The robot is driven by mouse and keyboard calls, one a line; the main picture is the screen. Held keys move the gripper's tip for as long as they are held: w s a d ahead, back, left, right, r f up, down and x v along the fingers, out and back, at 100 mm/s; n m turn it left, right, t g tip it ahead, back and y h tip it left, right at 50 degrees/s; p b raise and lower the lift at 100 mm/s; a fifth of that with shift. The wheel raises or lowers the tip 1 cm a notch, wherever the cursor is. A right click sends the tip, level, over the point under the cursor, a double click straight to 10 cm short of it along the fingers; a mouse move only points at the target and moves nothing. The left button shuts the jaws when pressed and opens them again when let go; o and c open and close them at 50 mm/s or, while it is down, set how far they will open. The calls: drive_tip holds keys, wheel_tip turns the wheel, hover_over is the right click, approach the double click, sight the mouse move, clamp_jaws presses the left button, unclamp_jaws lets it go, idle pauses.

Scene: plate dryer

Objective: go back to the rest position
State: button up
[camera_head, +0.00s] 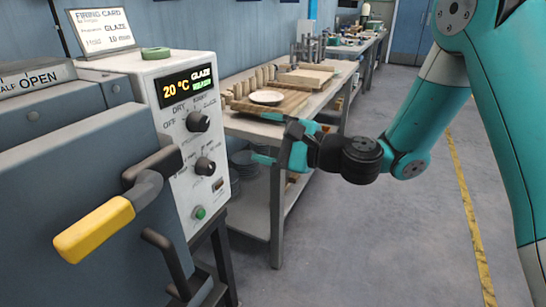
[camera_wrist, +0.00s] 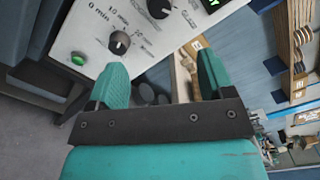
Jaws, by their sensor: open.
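My gripper (camera_head: 259,138) is open and empty, held in the air right of the dryer's control panel and in front of the workbench. In the wrist view its two teal fingers (camera_wrist: 159,65) are spread apart with nothing between them. The grey dryer (camera_head: 70,165) stands at the left with a yellow-tipped handle (camera_head: 95,228). Its panel (camera_head: 165,135) carries a display (camera_head: 188,85) reading 20 °C and GLAZE, an upper knob (camera_head: 199,121), a lower knob (camera_head: 205,166) and a green button (camera_head: 199,212). The lower knob also shows in the wrist view (camera_wrist: 119,42).
A white plate (camera_head: 266,97) lies on a wooden board on the workbench (camera_head: 318,105) behind my gripper. Stacked dark plates (camera_head: 243,163) sit on its lower shelf. A firing card (camera_head: 101,28) stands on the dryer. The floor (camera_head: 370,235) at the right is clear.

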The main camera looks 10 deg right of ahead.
drive_tip(key=shift+s+d, duration=0.4)
drive_tip(key=s+a+r+n+g+h+p, duration=0.1)
drive_tip(key=s+a+r+n+g+p, duration=0.15)
drive_tip(key=s+n+g, duration=0.35)
drive_tip(key=s+a+r+n+g+h+p, duration=0.1)
drive_tip(key=s+a+r+n+g+p, duration=0.2)
drive_tip(key=s+n, duration=0.5)
drive_tip(key=s+d+r+n+g+h+p, duration=0.2)
drive_tip(key=s+d+r+n+h+p, duration=0.1)
drive_tip(key=s+d+n+h, duration=0.3)
drive_tip(key=s+d+h+p, duration=0.1)
drive_tip(key=s+d+h, duration=0.1)
drive_tip(key=s+d, duration=0.2)
drive_tip(key=shift+s+r+n, duration=0.35)
drive_tip(key=shift+s+n, duration=0.05)
drive_tip(key=shift+s, duration=0.45)
drive_tip(key=shift+a, duration=0.1)
